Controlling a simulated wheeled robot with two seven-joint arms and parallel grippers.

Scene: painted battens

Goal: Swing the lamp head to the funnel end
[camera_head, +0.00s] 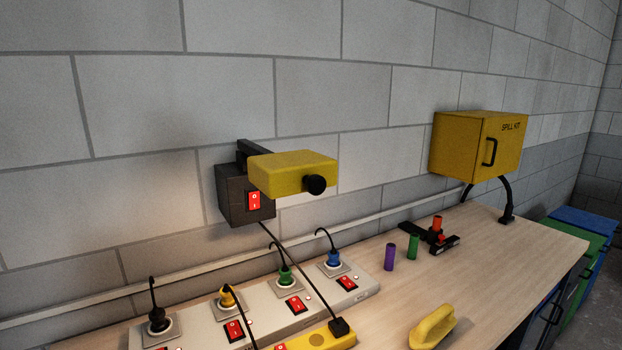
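A yellow block-shaped head with a black knob (292,173), which looks like the lamp head, sticks out from the wall. It is beside a dark wall box (232,195) with a red switch (254,200), and a dark arm shows behind it. The head's far end points right, above the power strip. A yellow rounded piece (433,328) lies on the bench at the front; I cannot tell if it is the funnel. No other clear funnel shows. Neither of my grippers is in view.
A grey power strip (365,288) with several plugs and red switches runs along the wooden bench (480,260). A purple cylinder (389,257), a green cylinder (413,246) and a black fixture (448,245) holding an orange cylinder stand right of it.

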